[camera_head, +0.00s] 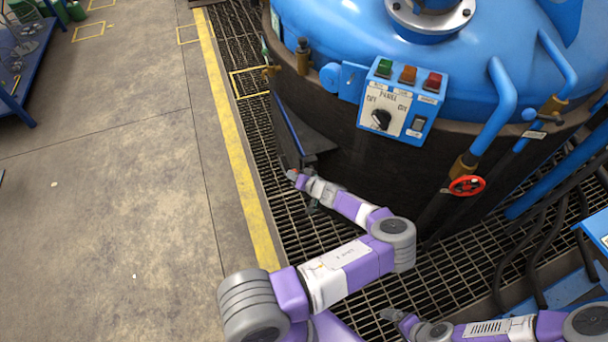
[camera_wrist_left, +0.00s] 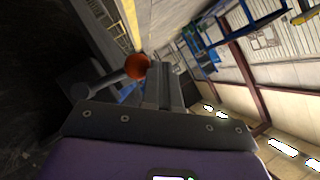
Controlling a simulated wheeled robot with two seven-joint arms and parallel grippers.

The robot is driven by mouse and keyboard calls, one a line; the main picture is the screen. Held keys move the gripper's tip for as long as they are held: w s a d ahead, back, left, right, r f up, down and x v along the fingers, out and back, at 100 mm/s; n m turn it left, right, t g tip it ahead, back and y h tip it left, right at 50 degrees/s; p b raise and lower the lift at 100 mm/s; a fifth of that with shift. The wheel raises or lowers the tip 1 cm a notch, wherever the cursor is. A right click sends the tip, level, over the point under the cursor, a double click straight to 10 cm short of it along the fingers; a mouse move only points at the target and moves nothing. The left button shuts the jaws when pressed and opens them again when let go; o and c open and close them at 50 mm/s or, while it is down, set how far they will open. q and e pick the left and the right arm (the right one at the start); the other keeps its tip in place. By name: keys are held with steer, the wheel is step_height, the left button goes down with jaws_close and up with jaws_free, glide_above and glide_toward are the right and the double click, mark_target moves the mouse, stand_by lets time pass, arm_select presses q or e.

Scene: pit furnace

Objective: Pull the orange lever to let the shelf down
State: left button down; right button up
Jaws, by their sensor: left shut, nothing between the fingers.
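The orange lever's ball (camera_wrist_left: 136,67) shows in the left wrist view on the end of a grey rod, just left of my left gripper's fingers (camera_wrist_left: 167,82). The ball looks close to or against the fingers; contact is unclear. A dark panel with a blue edge (camera_head: 308,140), seemingly the shelf, stands against the furnace just above. My right gripper (camera_head: 390,315) is low over the grating; its fingers are too small to read.
The blue-topped furnace (camera_head: 330,35) carries a control box (camera_head: 400,100) and a red valve wheel (camera_head: 467,186). Pipes and hoses crowd the right. Metal grating (camera_head: 310,240) surrounds the furnace. Open concrete floor (camera_head: 110,190) lies left of the yellow line.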

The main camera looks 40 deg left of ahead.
stand_by(0.5)
arm_select(q)
steer(key=s+d+r+p, duration=0.5)
steer(key=d+r, duration=0.2)
steer(key=r, duration=0.2)
steer(key=shift+d+r, duration=0.2)
steer(key=shift+d, duration=0.1)
steer(key=shift+s, duration=0.1)
